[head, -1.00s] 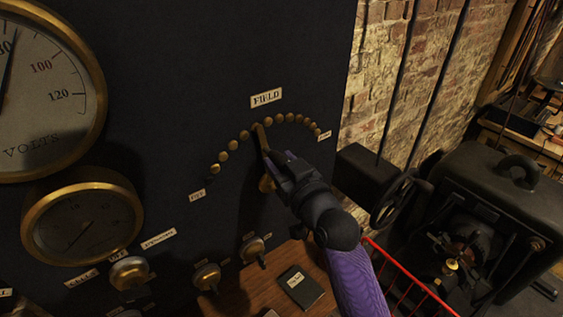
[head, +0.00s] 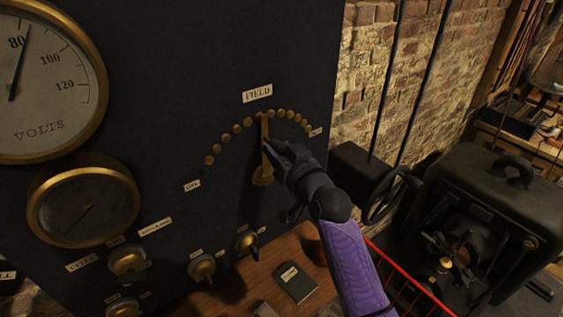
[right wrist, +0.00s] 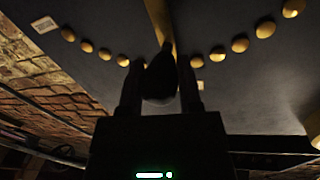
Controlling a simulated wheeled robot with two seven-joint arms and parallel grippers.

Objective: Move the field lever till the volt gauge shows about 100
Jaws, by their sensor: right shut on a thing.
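The volt gauge (head: 40,125) is a large brass-rimmed dial at the upper left in the head view. Its needle (head: 20,66) points just past the 80 mark, short of 100. The field lever (head: 264,133) is a brass bar on the dark panel, standing nearly upright below the FIELD label, its tip at the arc of brass studs (head: 237,128). My right gripper (head: 270,148) is shut on the lever along its upper half. In the right wrist view, the lever (right wrist: 161,22) runs up from between the fingers (right wrist: 160,90). My left gripper is not in view.
A smaller brass-rimmed gauge (head: 84,206) and several knobs (head: 202,267) sit lower on the panel. A dark book (head: 295,283) lies on a wooden shelf below. A black machine (head: 490,215) and a red rail (head: 405,280) are at the right, by a brick wall.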

